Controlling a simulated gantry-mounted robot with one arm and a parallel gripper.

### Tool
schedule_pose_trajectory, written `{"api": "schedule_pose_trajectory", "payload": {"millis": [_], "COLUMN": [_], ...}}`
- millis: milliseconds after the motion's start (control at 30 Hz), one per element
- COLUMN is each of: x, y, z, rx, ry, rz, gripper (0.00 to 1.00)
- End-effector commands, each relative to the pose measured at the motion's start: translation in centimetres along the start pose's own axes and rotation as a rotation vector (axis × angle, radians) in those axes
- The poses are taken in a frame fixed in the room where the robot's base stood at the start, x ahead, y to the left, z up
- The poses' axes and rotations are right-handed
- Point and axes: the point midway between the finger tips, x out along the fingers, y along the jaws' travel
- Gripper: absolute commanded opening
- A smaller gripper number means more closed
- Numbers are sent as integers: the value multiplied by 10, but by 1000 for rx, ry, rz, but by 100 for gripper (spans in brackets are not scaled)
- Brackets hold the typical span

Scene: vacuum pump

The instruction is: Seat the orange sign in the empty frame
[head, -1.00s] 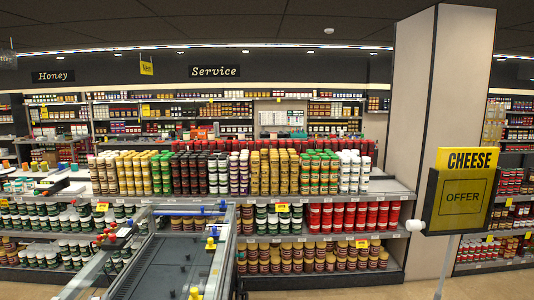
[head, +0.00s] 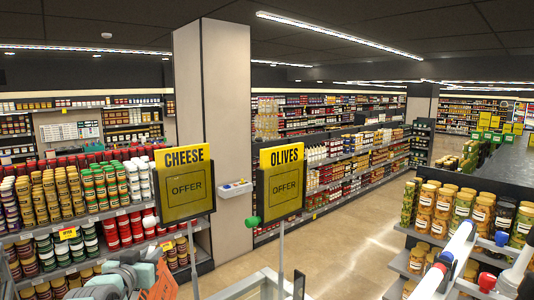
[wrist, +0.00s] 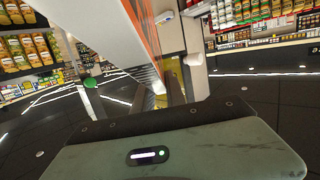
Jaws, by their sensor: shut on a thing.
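My gripper (head: 146,276) is low in the head view, shut on the orange sign (head: 162,284); only part of the sign shows, with dark lettering I cannot read. In the wrist view the sign is a tilted pale panel with an orange side (wrist: 151,28), above the gripper body. In the head view, the CHEESE frame (head: 185,210) and OLIVES frame (head: 284,213) stand on posts to the right of and beyond the gripper. Each holds a yellow sign with OFFER showing through its dark front. I cannot make out an empty frame.
A green knob (head: 252,222) is on the OLIVES frame; it also shows in the wrist view (wrist: 90,83). A pillar (head: 214,110) stands behind the frames. Shelves of jars (head: 75,205) are at left, with more jars (head: 440,210) at right. The aisle floor (head: 350,245) is open.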

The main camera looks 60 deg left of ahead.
Motion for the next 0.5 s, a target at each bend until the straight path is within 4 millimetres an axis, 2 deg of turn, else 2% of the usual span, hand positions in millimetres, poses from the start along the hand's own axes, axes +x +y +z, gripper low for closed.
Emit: {"api": "schedule_pose_trajectory", "payload": {"millis": [33,233,400,500], "x": [9,37,46,43], "y": [13,76,137,176], "z": [-22,-78,-125,-152], "rx": [9,49,98,131], "ry": [-16,-108,-187,-230], "rz": [36,187,318,394], "gripper": [0,0,0,0]}}
